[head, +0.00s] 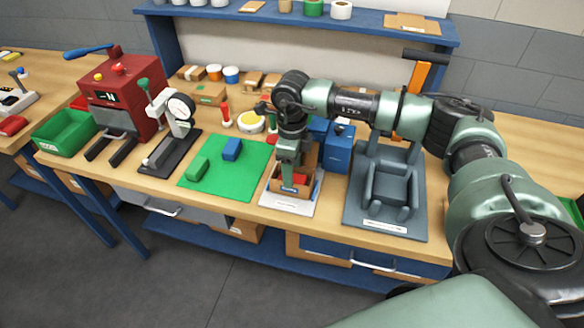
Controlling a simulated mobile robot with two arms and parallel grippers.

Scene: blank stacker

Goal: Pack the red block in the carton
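A small open brown carton (291,191) sits on a white base plate (285,206) at the front middle of the bench. A red block (300,179) shows inside the carton, partly hidden by the carton wall and my gripper. My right gripper (288,177) points down into the carton, right at the red block. Its fingers are too small and hidden to tell whether they hold the block. My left gripper is not in view.
A green mat (228,180) with a green block (197,168) and a blue block (232,149) lies left of the carton. A blue box (337,150) and a grey fixture (391,188) stand on the right. A red machine (117,95) stands farther left.

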